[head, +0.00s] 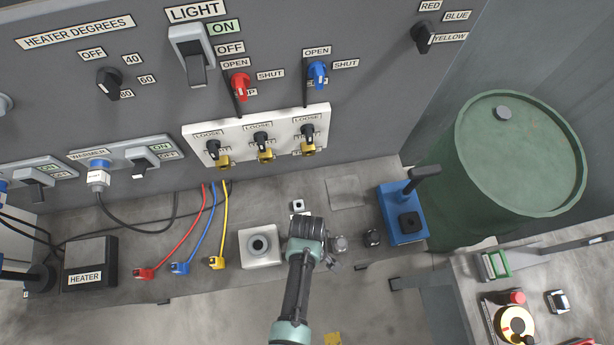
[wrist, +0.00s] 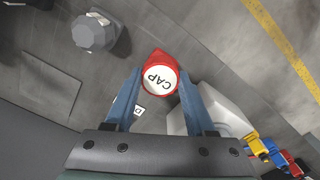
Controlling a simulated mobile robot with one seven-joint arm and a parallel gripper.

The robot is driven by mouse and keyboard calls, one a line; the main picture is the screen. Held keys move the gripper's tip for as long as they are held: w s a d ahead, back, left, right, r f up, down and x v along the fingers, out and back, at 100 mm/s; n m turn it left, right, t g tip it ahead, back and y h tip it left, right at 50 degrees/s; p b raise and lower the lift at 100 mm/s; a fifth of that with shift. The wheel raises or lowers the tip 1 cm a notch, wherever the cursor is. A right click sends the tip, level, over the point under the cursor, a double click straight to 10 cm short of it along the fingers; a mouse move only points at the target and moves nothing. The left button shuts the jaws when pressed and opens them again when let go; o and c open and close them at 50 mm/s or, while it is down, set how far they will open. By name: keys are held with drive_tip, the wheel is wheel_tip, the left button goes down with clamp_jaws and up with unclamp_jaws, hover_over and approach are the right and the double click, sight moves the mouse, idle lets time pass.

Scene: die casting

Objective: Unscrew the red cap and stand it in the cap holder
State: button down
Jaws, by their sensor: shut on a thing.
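My gripper (head: 307,232) is over the bench, right of a white block (head: 260,246) with a dark round centre. In the wrist view my gripper (wrist: 160,74) has its blue fingers on both sides of the red cap (wrist: 158,80), shut on it. What is under the cap is hidden, and the arm hides the cap in the head view. The white block also shows in the wrist view (wrist: 208,112), partly behind a finger. I cannot tell for sure whether this block is the cap holder.
A grey metal fitting (wrist: 95,34) and a flat plate (head: 345,192) lie right of my gripper in the head view. A blue stand (head: 402,228) is further right. Red (head: 145,272), blue (head: 180,268) and yellow (head: 217,263) cable ends lie left. A green drum (head: 510,160) stands right.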

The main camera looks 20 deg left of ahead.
drive_tip(key=shift+f+b, duration=0.35)
drive_tip(key=shift+f, duration=0.15)
drive_tip(key=shift+c, duration=0.8)
unclamp_jaws()
drive_tip(key=shift+r, duration=0.15)
wheel_tip(320, 180, up, 13)
idle(0.5)
